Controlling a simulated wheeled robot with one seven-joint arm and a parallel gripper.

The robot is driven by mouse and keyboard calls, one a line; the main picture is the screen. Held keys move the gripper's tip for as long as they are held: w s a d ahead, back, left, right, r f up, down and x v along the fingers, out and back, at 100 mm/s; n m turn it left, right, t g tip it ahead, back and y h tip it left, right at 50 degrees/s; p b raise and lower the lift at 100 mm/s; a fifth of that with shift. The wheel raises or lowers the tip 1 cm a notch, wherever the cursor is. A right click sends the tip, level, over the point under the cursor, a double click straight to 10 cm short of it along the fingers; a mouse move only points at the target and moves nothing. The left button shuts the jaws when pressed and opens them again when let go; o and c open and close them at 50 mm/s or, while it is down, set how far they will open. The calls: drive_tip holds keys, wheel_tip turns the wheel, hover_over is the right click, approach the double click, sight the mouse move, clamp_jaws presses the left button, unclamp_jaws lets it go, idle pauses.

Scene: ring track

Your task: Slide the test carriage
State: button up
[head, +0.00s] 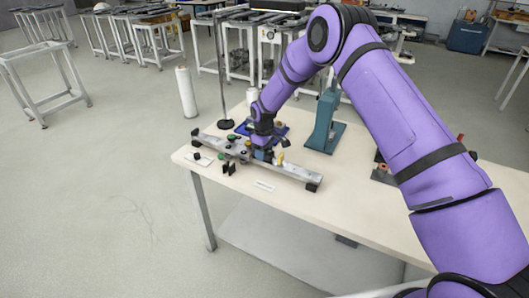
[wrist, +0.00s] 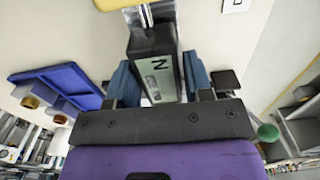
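A grey rail (head: 298,173) with dark end feet lies along the front left of the white table in the head view. My gripper (head: 263,150) is low over the middle of the rail, pointing down. In the wrist view a black block with a pale lettered label, apparently the test carriage (wrist: 155,68), sits between the blue fingers of my gripper (wrist: 162,85). The fingers appear to press on both its sides. A yellow part (wrist: 120,4) on a metal stem shows beyond it, and in the head view (head: 281,158). My gripper hides most of the carriage in the head view.
A blue tray (wrist: 75,85) lies close behind the rail. A teal press-like stand (head: 325,130) is to the right, and a thin rod stand (head: 226,123) is behind left. Green knobs and small black parts lie around the rail's left half. A white label (head: 264,185) lies in front.

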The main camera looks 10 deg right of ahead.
drive_tip(key=shift+o, duration=1.1)
wheel_tip(320, 180, up, 11)
drive_tip(key=shift+f, duration=0.1)
